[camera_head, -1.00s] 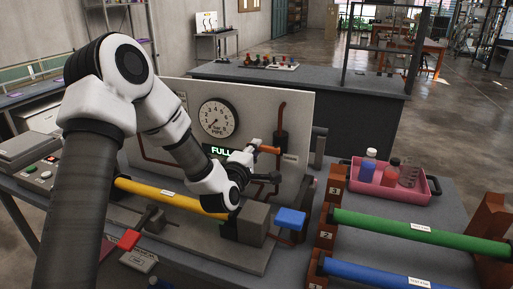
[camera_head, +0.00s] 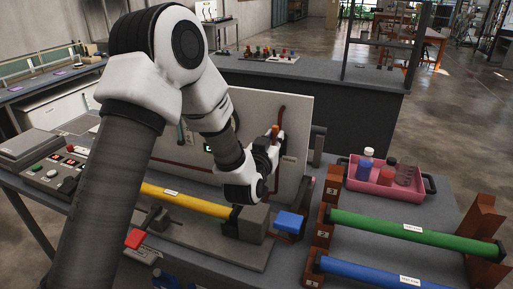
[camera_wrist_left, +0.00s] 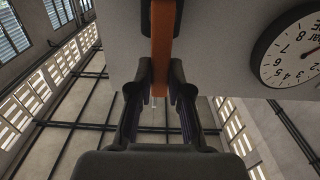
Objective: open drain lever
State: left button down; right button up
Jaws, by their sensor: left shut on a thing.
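An orange lever (camera_head: 274,132) stands nearly upright at the right part of the upright panel (camera_head: 296,115). My left gripper (camera_head: 268,147) is shut on this lever. In the left wrist view the orange bar (camera_wrist_left: 161,50) runs between the two fingertips (camera_wrist_left: 161,85), which close on it from both sides. A red-handled lever (camera_head: 134,238) and a blue-handled lever (camera_head: 290,222) sit low at the front of the rig. I cannot read a label that says which is the drain lever. My right gripper is out of view.
A yellow pipe (camera_head: 185,197) runs along the rig base. A pink tray (camera_head: 384,185) with bottles stands to the right, behind a green pipe (camera_head: 400,228) and a blue pipe (camera_head: 370,273). A dial gauge (camera_wrist_left: 292,47) shows in the left wrist view; my arm hides it in the head view.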

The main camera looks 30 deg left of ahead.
pick_arm(q)
jog(key=c, duration=1)
grip_release()
jog(key=shift+d, duration=0.1)
jog(key=b+v, duration=0.2)
jog(key=v, duration=0.5)
